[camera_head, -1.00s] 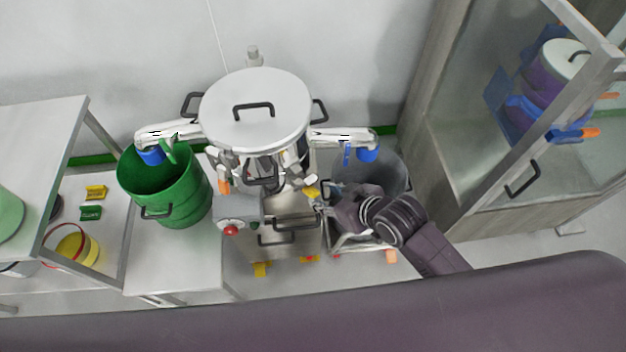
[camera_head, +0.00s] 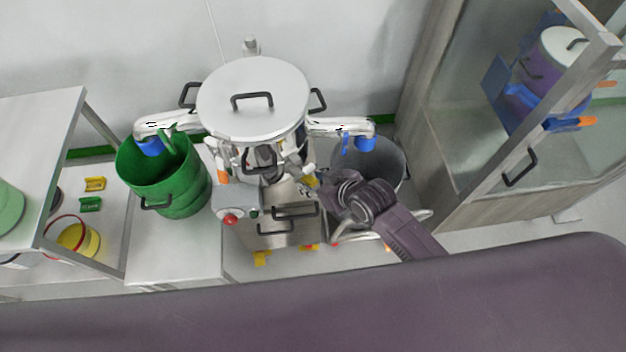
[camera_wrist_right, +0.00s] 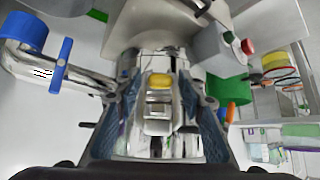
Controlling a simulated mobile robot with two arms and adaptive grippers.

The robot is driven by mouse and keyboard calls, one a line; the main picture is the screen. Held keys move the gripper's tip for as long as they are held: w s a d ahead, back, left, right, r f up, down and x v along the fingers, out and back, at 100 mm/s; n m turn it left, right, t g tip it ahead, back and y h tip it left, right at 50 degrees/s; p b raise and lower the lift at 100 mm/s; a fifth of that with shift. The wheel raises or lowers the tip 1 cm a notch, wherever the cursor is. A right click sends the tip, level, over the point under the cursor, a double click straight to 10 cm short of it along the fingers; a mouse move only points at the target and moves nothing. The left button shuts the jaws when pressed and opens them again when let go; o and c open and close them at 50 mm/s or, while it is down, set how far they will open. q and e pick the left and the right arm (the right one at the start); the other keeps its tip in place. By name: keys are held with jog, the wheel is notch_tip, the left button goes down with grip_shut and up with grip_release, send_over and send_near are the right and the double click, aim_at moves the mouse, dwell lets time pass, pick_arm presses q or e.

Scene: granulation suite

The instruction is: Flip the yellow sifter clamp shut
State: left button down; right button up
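The sifter is a steel machine with a round lidded top (camera_head: 252,98). Its yellow clamp (camera_head: 311,181) shows as a small patch at the machine's right side, partly hidden by my right gripper (camera_head: 318,197). In the right wrist view the yellow clamp tab (camera_wrist_right: 160,80) sits on a metal latch (camera_wrist_right: 158,110) against the shiny cylinder. My right gripper (camera_wrist_right: 163,128) is open, with one finger on each side of the latch. The clamp is ahead of and between the fingertips; I cannot tell whether they touch anything. My left gripper is not in view.
A green bin (camera_head: 168,180) stands under the left outlet pipe, a grey bin (camera_head: 385,162) under the right one. A control box with a red button (camera_head: 230,219) is on the machine's front. A glass-fronted cabinet (camera_head: 480,195) stands right, a table (camera_head: 40,130) left.

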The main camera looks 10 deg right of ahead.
grip_shut()
jog(key=shift+f, duration=0.15)
jog(key=shift+s+d+f+t+b, duration=0.15)
jog(key=shift+f+t+b, duration=0.2)
jog(key=shift+b, duration=0.45)
jog(key=shift+s+d+f+t+y+b, duration=0.15)
jog(key=shift+f+t+y+b, duration=1.05)
jog(key=shift+b, duration=2.15)
jog(key=shift+s+f+t+y+b, duration=0.15)
jog(key=shift+f+t+y+b, duration=1)
jog(key=shift+b, duration=2.15)
jog(key=shift+r+t+h, duration=0.4)
jog(key=shift+h, duration=0.05)
